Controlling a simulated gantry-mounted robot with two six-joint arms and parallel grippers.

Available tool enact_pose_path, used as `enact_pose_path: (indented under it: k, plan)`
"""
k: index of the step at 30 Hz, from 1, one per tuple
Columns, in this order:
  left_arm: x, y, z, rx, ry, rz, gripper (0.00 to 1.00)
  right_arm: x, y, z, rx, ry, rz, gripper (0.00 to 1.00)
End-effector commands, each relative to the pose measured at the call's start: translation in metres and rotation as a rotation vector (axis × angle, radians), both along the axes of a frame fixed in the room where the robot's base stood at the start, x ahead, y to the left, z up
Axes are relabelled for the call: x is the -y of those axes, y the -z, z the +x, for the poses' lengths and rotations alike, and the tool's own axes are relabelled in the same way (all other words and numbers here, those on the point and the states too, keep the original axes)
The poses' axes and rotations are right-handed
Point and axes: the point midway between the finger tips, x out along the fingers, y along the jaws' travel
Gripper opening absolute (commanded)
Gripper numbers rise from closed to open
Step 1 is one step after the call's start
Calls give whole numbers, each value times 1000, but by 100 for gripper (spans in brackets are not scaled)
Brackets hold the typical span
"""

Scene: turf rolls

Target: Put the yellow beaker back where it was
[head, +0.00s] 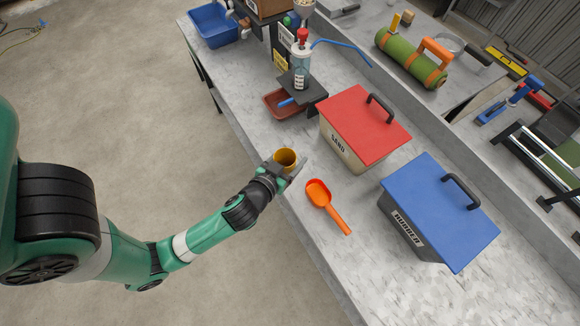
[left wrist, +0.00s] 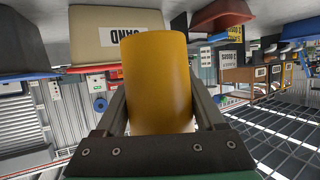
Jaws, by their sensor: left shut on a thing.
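The yellow beaker (head: 286,157) is held in my left gripper (head: 287,168) at the near edge of the grey counter. In the head view its open top faces up toward the camera. In the left wrist view the beaker (left wrist: 158,82) fills the middle, between the two fingers of my left gripper (left wrist: 158,110), which are shut on it. Whether its base touches the counter cannot be told. My right gripper is not in view.
An orange scoop (head: 325,205) lies right of the beaker. The red-lidded sand box (head: 345,153) and blue-lidded rubber box (head: 440,215) stand behind. A reddish tray (head: 272,104) sits under a dispenser stand (head: 302,88). A blue bin (head: 213,25) is at the far left.

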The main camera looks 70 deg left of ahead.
Motion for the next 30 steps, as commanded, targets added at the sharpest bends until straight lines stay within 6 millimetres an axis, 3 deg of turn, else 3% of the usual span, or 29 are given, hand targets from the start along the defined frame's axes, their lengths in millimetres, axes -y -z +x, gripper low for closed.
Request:
enact_pose_path:
  k: [1,9,19,21,25,30]
  plan:
    - [0,7,-5,0,-5,0,10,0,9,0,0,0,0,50]
    - [-6,8,-8,1,-16,-1,10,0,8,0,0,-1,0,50]
    - [-82,47,34,3,-20,-1,10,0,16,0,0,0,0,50]
    - [-93,68,40,-2,-17,0,10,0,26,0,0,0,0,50]
    - [-110,91,50,0,-14,-1,10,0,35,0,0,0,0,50]
    - [-118,100,56,1,-12,1,10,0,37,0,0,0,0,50]
